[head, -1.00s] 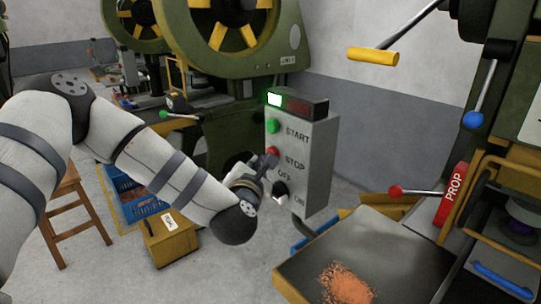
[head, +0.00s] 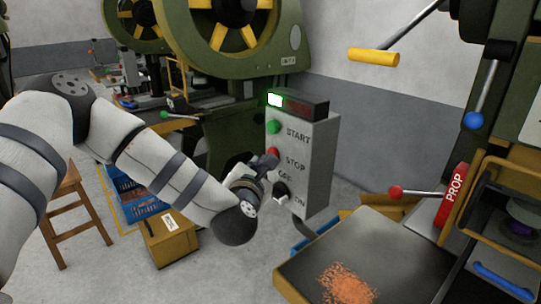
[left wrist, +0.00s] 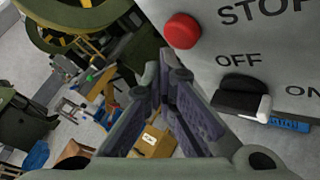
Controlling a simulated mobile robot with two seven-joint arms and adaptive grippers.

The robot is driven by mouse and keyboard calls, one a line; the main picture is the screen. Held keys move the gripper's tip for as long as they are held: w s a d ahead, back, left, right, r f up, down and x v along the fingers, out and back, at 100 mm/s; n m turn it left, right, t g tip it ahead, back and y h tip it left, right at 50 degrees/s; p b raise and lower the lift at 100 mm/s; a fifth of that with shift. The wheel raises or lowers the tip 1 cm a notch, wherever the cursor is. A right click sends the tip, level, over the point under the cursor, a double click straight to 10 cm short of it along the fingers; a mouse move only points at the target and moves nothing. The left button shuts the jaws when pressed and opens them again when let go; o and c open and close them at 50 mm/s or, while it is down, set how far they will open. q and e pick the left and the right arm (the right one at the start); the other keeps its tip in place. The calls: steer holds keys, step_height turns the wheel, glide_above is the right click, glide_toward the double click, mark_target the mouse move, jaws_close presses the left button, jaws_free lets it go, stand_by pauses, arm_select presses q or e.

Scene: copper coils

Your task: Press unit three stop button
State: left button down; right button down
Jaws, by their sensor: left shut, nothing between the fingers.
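The grey control box (head: 316,160) carries a green START button (head: 273,127), a red STOP button (head: 273,153) and a black OFF/ON switch (head: 280,190). Its left lamp (head: 275,100) glows green; the right, dark red lamp (head: 307,108) is unlit. My left gripper (head: 268,162) is shut and empty, its tips just below the STOP button in the head view. In the left wrist view, the red button (left wrist: 183,31) stands proud of the panel, just above and right of the shut fingertips (left wrist: 166,68). I cannot tell whether they touch. My right gripper is out of view.
A green press with a flywheel (head: 230,30) stands behind the box; its small label is unreadable. A tray (head: 390,262) with copper scraps, a red PROP lever (head: 395,192) and a yellow handle (head: 373,55) are at right. A wooden stool (head: 72,215) stands at left.

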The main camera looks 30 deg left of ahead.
arm_select(q)
steer(key=shift+w+d, duration=0.15)
steer(key=shift+w, duration=0.25)
steer(key=shift+w+d, duration=0.2)
steer(key=shift+w, duration=0.25)
stand_by(0.7)
stand_by(0.4)
steer(key=shift+s+a, duration=0.35)
steer(key=shift+s, duration=0.5)
